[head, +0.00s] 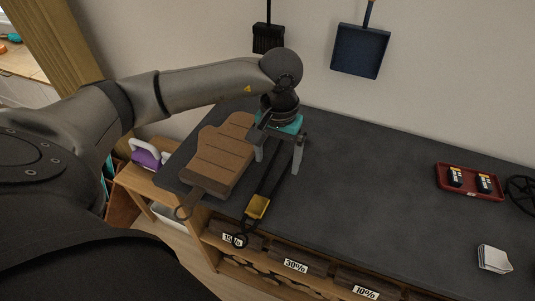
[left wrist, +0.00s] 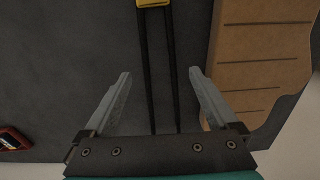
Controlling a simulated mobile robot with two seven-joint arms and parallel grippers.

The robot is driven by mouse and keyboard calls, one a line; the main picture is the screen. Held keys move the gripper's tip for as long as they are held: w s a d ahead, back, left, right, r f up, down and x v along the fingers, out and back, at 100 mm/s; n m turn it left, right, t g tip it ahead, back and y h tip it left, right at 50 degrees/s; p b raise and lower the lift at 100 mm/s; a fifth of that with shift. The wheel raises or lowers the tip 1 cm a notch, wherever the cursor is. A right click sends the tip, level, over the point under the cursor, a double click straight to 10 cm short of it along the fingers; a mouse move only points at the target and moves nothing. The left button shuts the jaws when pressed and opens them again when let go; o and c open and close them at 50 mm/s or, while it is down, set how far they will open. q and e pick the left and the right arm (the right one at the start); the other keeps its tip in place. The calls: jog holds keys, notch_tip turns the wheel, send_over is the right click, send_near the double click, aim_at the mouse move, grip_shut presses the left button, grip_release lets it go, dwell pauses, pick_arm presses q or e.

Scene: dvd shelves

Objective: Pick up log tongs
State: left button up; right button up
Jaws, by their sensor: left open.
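The log tongs (head: 257,208) are long and black with a yellow piece, and they lie on the dark counter (head: 345,185). Their near end with a ring reaches the counter's front edge. In the left wrist view the two thin black arms of the tongs (left wrist: 159,65) run between the spread fingers. My left gripper (head: 277,167) is open above the tongs, pointing down, with one finger on either side of them. It also shows in the left wrist view (left wrist: 158,88). I cannot tell the exact gap to the counter. My right gripper is not in view.
A red tray (head: 469,183) with dark items and a stack of white pieces (head: 494,259) are at the right. A dustpan (head: 360,50) and a brush (head: 268,38) hang on the wall. The counter's middle is clear.

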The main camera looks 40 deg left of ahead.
pick_arm(q)
jog(key=shift+f, duration=1.3)
grip_shut()
jog(key=shift+r, duration=0.1)
